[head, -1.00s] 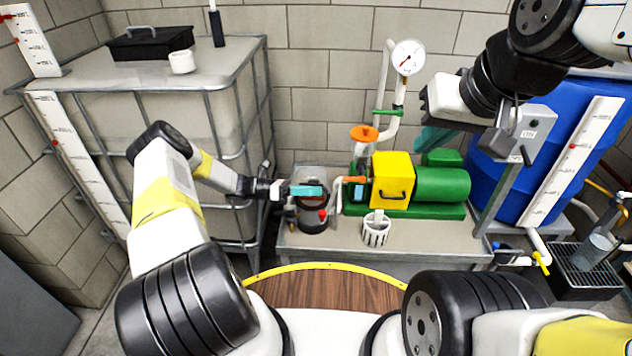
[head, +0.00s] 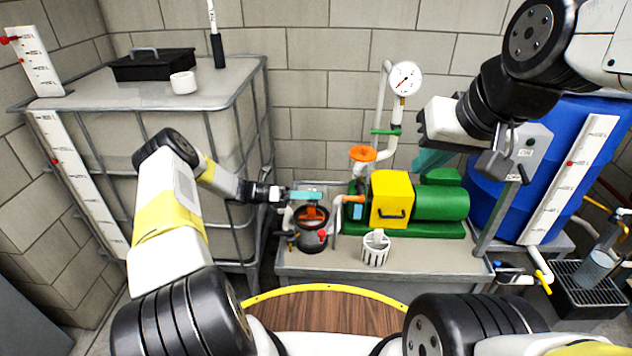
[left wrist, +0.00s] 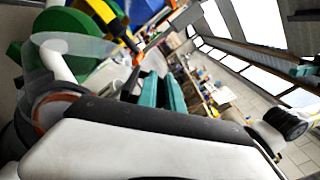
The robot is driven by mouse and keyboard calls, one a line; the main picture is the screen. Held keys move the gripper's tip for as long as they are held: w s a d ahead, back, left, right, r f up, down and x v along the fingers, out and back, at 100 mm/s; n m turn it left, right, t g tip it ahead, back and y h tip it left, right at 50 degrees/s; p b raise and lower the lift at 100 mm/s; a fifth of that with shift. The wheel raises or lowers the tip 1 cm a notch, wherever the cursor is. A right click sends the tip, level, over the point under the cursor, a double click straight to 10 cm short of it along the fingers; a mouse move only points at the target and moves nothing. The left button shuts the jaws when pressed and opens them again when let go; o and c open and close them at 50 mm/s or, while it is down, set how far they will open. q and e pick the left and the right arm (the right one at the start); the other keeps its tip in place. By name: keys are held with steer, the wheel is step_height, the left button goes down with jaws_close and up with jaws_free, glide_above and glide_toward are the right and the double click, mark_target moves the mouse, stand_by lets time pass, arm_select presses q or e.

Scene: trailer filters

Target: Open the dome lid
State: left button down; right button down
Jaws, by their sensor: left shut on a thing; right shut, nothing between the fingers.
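The dark pot (head: 313,240) stands at the left end of the bench, with an orange part showing inside its top. The clear dome lid (left wrist: 85,48) shows at the left of the left wrist view; in the head view it is hard to make out behind my fingers. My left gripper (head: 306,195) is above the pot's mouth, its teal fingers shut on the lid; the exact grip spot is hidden. The fingers also show in the left wrist view (left wrist: 162,95). My right gripper (head: 432,160) is shut and empty, raised above the green motor.
A yellow box (head: 390,199) and green motor (head: 441,202) stand right of the pot. A white slotted cup (head: 375,248) is at the bench front. An orange-topped funnel (head: 362,153) and gauge (head: 405,78) rise behind. A caged tank (head: 95,125) borders my left arm.

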arm_select(q)
steer(key=c, duration=1.8)
jaws_free()
steer(key=shift+o, duration=0.2)
steer(key=a, duration=0.8)
